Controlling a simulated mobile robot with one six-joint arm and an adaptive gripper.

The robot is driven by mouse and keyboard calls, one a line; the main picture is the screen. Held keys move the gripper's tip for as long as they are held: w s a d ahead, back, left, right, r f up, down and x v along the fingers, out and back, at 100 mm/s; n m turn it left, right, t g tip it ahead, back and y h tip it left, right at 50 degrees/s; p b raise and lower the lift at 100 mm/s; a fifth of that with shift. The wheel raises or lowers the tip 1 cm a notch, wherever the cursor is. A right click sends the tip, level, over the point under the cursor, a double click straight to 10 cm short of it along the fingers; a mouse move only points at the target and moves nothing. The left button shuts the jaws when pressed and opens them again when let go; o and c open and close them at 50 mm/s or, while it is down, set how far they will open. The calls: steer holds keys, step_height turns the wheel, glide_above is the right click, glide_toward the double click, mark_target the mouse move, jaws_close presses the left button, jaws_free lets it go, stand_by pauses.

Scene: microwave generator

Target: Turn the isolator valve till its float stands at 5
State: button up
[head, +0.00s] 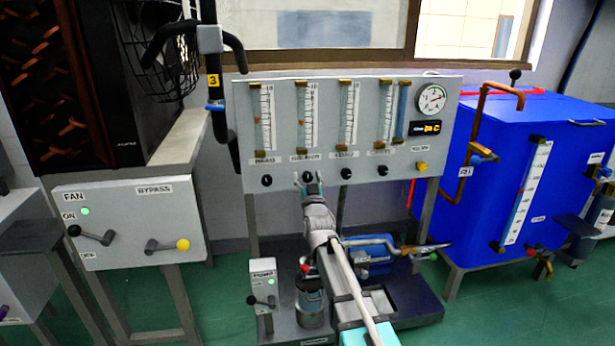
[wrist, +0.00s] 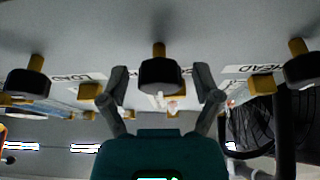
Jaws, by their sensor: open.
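The grey panel (head: 350,177) carries a row of upright float tubes with a black valve knob under each. The isolator tube (head: 307,115) is second from the left; its float is too small to read against the scale. The isolator knob (head: 308,176) is below it, partly covered by my gripper (head: 309,186). In the wrist view the isolator knob (wrist: 159,75) sits between the two fingers of my open gripper (wrist: 162,88), with a gap on each side. The knob is on a brass stem.
The HEAD knob (head: 267,180) and LOAD knob (head: 346,173) flank the isolator knob; they also show in the wrist view at right (wrist: 304,70) and left (wrist: 28,83). A gauge (head: 432,99) is at upper right. A blue tank (head: 540,150) stands right, a fan box (head: 130,220) left.

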jaws_close()
stand_by(0.3)
steer(key=shift+n, duration=0.5)
jaws_free()
steer(key=shift+m, duration=0.4)
